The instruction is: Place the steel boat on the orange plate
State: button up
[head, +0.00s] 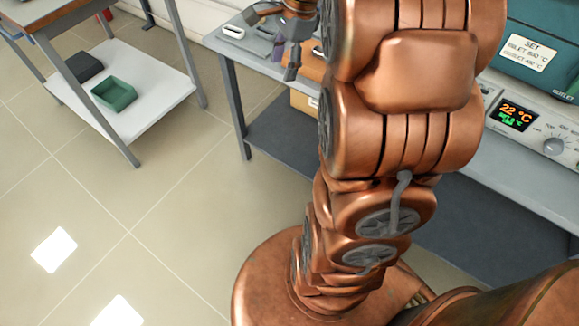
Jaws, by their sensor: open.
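My gripper (291,72) is above the left part of the grey bench, pointing down, small in the head view. Its jaws look open, and I see nothing held between them. An orange surface (313,68), likely the orange plate, shows just right of the fingers. My arm hides much of it. I cannot tell the gripper's height above it. A small pale boat-shaped vessel (233,32) lies on the bench's left end, left of the gripper. Another small pale piece shows at the arm's edge, partly hidden. I cannot tell which of these is the steel boat.
A purple item (277,50) lies beside the gripper. A furnace with a control panel (515,115) stands at right. A side cart (150,75) holds a green tray (114,93). The floor between is clear.

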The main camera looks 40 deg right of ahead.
jog(key=s+a+f+n+g+h, duration=0.1)
jog(key=s+a+f+n+g, duration=0.1)
jog(key=s+a+n, duration=0.6)
jog(key=s+a+f+n+g+h, duration=0.1)
jog(key=s+a+f+n, duration=0.3)
jog(key=s+a+n, duration=0.4)
jog(key=s+n+g, duration=0.1)
jog(key=s+n, duration=0.3)
jog(key=s, duration=0.3)
jog(key=shift+a+f, duration=0.15)
jog(key=shift+a, duration=0.2)
jog(key=s+p+v, duration=0.3)
jog(key=p+v, duration=0.9)
jog(key=v, duration=0.1)
jog(key=shift+w+r+t+p, duration=0.35)
jog(key=shift+w+r+t, duration=0.05)
jog(key=shift+a, duration=0.1)
